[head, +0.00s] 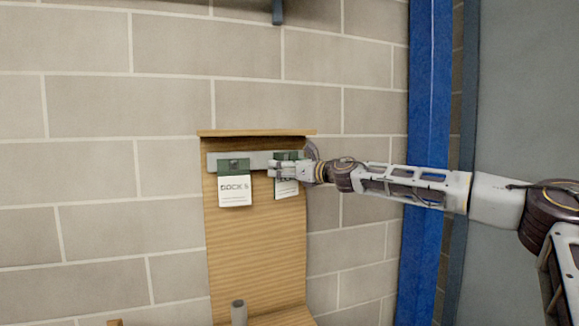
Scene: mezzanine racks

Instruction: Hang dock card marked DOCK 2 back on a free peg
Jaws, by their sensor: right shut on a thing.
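A wooden board (255,255) stands against the block wall, with a pale metal strip (259,160) across its upper part. A green and white card (235,191) marked DOCK, with what looks like a 5, hangs from the strip at left. A second green and white card (286,189) is at the strip's right part, mostly behind my right gripper; its text cannot be read. My right gripper (276,170) reaches in from the right and is shut on this second card. The pegs are hidden by the cards and the gripper. My left gripper is not in view.
A blue upright post (428,130) stands right of the board, with a grey panel (530,90) beyond it. A grey tube (239,312) stands at the board's foot. A small wooden ledge (255,133) tops the board. The wall at left is bare.

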